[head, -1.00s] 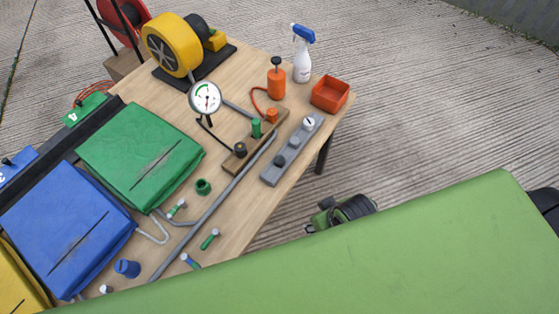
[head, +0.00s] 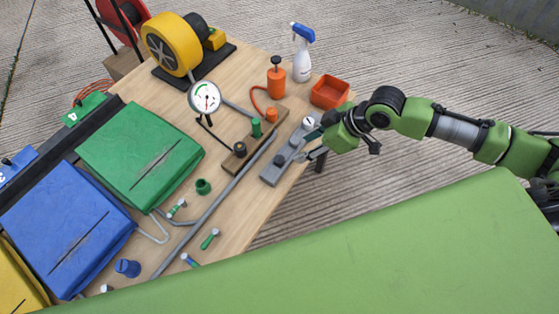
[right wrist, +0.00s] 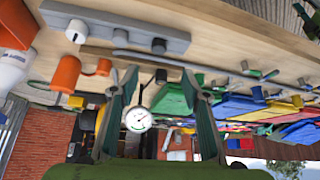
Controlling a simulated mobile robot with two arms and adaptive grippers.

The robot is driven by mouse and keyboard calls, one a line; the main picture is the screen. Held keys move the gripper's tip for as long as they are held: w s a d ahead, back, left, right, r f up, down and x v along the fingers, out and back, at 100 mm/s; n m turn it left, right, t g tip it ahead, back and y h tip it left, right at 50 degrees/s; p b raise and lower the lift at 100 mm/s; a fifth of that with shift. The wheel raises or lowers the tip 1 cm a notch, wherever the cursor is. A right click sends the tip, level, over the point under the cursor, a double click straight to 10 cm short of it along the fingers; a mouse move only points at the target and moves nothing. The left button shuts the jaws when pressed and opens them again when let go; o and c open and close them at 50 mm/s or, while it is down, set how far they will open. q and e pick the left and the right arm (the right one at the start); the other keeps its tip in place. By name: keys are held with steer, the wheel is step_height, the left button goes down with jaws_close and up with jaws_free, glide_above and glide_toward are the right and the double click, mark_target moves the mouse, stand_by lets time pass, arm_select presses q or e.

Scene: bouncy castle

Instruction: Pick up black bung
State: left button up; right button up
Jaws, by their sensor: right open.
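A black bung (head: 240,149) stands upright on a wooden strip (head: 229,166) on the table, near its lower-left end. A green bung (head: 256,127) and an orange one (head: 271,114) stand on the same strip. My right gripper (head: 312,144) is open and empty at the table's right edge, beside the grey block and well to the right of the black bung. In the right wrist view the black bung (right wrist: 161,76) appears between the two spread fingers (right wrist: 159,80), some distance beyond them. My left gripper is not in view.
An orange tray (head: 330,92), a spray bottle (head: 302,58), an orange pump bottle (head: 276,78) and a dial gauge (head: 205,97) stand nearby. A grey pipe (head: 214,207) runs alongside.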

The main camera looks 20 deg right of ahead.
glide_toward(280, 159)
step_height(280, 159, down, 3)
steer(key=w, duration=0.1)
steer(key=x, duration=0.2)
steer(key=a+x, duration=0.1)
steer(key=x, duration=0.3)
steer(key=shift+s+a+r, duration=0.1)
steer(key=shift+a+r, duration=0.05)
steer(key=shift+r, duration=0.15)
steer(key=c, duration=1)
